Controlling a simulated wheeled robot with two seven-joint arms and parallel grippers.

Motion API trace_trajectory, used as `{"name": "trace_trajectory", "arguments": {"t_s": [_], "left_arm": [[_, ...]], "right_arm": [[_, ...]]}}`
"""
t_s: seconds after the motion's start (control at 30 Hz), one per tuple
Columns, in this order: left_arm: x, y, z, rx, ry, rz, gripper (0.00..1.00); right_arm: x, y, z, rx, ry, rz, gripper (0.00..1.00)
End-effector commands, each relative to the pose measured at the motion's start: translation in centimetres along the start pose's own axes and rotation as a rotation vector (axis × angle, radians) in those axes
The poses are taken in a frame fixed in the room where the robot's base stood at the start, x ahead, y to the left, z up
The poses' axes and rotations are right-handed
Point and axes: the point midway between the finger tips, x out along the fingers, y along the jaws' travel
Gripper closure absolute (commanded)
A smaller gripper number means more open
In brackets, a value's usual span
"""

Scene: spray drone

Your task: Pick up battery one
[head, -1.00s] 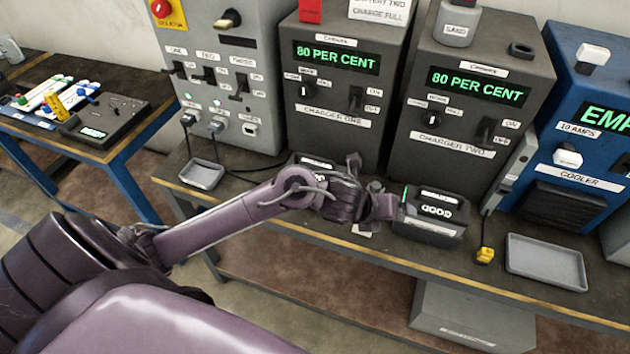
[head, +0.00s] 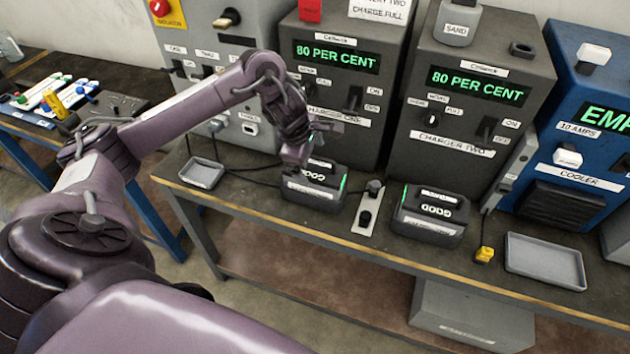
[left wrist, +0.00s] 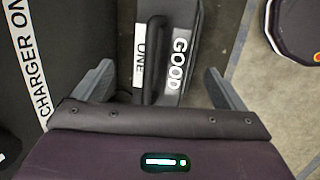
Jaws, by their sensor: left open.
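Battery one (head: 314,192) is a dark block marked GOOD with a green strip, on the bench in front of charger one (head: 335,115). In the left wrist view battery one (left wrist: 180,75) shows its ONE and GOOD labels and a black handle (left wrist: 153,50). My left gripper (head: 296,160) is over battery one in the head view and hides part of its top. In the left wrist view its open fingers (left wrist: 153,88) lie to either side of the line of the handle, with nothing held. My right gripper is not in view.
A similar battery (head: 430,212) stands in front of charger two (head: 458,125). Between the batteries is a small plate (head: 367,212) with dark knobs. Grey trays lie at left (head: 202,172) and right (head: 545,262).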

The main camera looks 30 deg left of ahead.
Motion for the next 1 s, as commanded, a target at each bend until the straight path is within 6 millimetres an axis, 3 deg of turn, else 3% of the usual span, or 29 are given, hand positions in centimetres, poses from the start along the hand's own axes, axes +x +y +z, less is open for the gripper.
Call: {"name": "trace_trajectory", "arguments": {"t_s": [0.1,0.23,0.53,1.0], "left_arm": [[1.6,-0.3,0.3,-0.002,0.001,-0.006,0.08],[3.2,-0.2,0.3,-0.001,-0.001,-0.001,0.08],[3.8,-0.2,0.2,-0.001,0.001,0.001,0.09],[3.7,-0.1,0.2,-0.001,0.0,0.002,0.71]], "right_arm": [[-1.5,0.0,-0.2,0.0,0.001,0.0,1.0],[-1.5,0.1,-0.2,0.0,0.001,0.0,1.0],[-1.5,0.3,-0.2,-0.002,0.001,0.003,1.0],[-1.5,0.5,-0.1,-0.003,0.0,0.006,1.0]]}}
